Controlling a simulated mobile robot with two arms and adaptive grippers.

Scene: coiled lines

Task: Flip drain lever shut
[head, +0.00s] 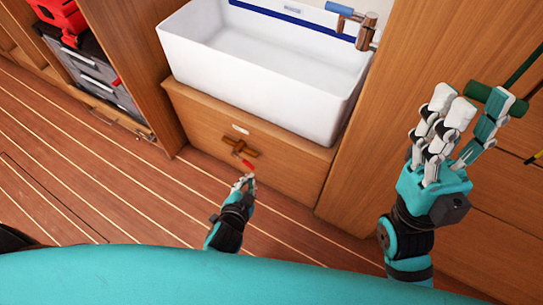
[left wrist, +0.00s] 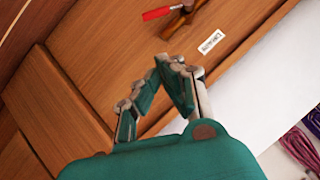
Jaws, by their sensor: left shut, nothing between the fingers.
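The drain lever is a red handle (head: 246,164) on a brown valve body (head: 239,146), mounted on the wooden panel below the white sink. In the left wrist view the red handle (left wrist: 157,13) points left from the valve body (left wrist: 181,20) at the top edge, partly cut off. My left gripper (head: 244,181) is shut and empty, just below the red handle in the head view; contact cannot be told there. In the left wrist view its fingertips (left wrist: 172,62) appear apart from the handle. My right gripper (head: 468,110) is open, raised at the right, away from the lever.
The white sink (head: 250,62) stands above the panel, with a blue-handled valve (head: 345,12) at its back right. A white label (head: 241,130) sits above the lever. A green bar (head: 496,98) is close to my right fingers. Grey cases (head: 95,75) stand left.

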